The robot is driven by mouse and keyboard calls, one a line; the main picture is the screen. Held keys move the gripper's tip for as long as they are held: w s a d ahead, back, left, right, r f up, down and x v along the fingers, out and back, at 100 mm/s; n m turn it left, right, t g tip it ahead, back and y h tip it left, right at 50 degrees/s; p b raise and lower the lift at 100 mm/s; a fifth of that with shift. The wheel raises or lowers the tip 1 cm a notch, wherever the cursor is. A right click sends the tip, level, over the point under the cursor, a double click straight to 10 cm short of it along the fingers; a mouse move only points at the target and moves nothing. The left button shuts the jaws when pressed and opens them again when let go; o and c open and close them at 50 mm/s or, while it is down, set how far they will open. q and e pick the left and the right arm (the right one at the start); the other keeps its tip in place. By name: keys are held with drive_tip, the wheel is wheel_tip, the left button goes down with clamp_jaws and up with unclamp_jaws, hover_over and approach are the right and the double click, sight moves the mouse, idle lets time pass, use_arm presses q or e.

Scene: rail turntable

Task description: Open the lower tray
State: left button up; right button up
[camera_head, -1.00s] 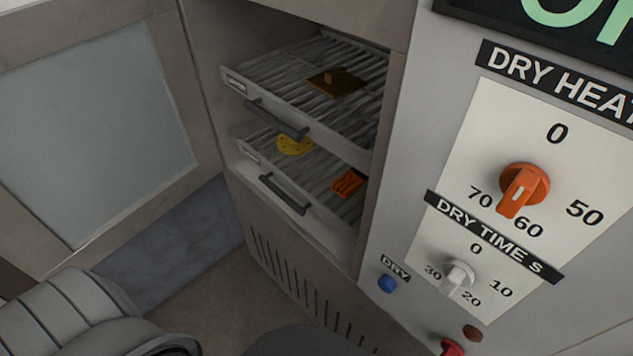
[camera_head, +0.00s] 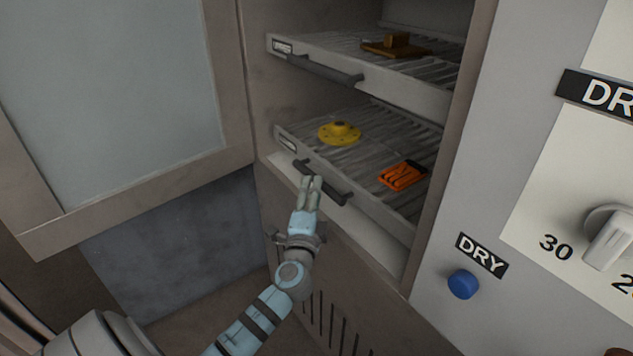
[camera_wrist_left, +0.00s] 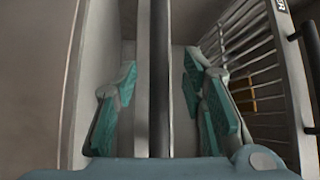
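The lower tray (camera_head: 380,208) sits inside the open cabinet, below the upper tray (camera_head: 405,92). It has a pale front, a ribbed rack and a dark bar handle (camera_head: 335,193). A yellow round part (camera_head: 340,133) and an orange part (camera_head: 402,175) lie on it. My left gripper (camera_head: 312,182) is at the lower tray's handle, covering part of it. In the left wrist view, the gripper (camera_wrist_left: 155,105) has its teal-padded fingers apart, with a dark bar (camera_wrist_left: 159,75) between them and gaps on both sides. My right gripper is out of view.
The cabinet door (camera_head: 120,100) stands open on the left. A brown part (camera_head: 395,45) lies on the upper tray. On the right, the control panel carries a blue DRY button (camera_head: 463,284) and a grey knob (camera_head: 608,240). A vented panel is below the trays.

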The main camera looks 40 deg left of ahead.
use_arm(q)
drive_tip(key=x, duration=0.4)
drive_tip(key=shift+w+a, duration=0.15)
drive_tip(key=shift+w, duration=0.05)
drive_tip(key=shift+w+a+b, duration=0.15)
drive_tip(key=shift+w+b, duration=0.15)
drive_tip(key=c, duration=0.9)
clamp_jaws()
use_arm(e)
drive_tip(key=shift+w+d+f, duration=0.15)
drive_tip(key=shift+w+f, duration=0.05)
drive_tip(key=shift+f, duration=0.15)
